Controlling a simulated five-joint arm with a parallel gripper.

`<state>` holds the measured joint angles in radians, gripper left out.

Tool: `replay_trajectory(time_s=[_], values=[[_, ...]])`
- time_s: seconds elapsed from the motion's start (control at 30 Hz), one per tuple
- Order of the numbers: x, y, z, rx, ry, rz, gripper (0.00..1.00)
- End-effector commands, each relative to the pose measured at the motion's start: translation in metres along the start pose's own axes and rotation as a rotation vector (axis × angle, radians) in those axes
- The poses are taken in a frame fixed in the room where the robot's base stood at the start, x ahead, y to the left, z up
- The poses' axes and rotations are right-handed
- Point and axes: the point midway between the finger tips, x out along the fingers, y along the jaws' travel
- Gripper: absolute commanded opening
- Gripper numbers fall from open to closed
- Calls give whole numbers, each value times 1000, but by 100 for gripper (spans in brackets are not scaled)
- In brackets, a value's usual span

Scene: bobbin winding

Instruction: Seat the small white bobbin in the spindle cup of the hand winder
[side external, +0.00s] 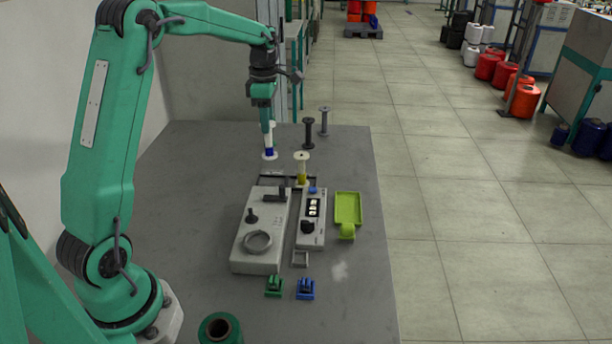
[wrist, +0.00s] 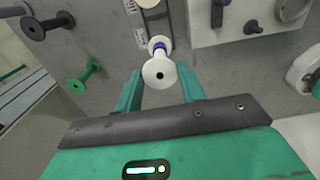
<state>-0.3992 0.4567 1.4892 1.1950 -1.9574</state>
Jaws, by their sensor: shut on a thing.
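The small white bobbin (side external: 269,140), with a blue band near its lower flange, is upright at the back left of the table in the side view. My gripper (side external: 267,127) is above it and shut on its upper part. In the wrist view the bobbin's round flange (wrist: 159,73) with a dark centre hole sits between my two fingers (wrist: 158,92). Whether its lower end touches the table is unclear. A pale grey box (side external: 248,258) with a ring (side external: 257,242) and dark knob, apparently the hand winder, stands nearer the camera and apart from the bobbin.
A bobbin with yellow thread (side external: 302,165) stands right of the gripper. Dark (side external: 308,133) and grey (side external: 323,120) bobbins stand behind it. A control box (side external: 312,235), lime tray (side external: 347,208), green clip (side external: 273,287) and blue clip (side external: 305,289) occupy the table.

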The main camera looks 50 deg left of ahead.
Motion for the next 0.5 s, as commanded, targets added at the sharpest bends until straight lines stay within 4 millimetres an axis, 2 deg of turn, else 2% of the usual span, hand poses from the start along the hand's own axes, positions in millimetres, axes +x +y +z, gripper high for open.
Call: replay_trajectory(time_s=[0.1, 0.5], values=[[-23, 0, 0, 0, -1, 3, 26], [-74, 0, 0, 0, -1, 1, 26]])
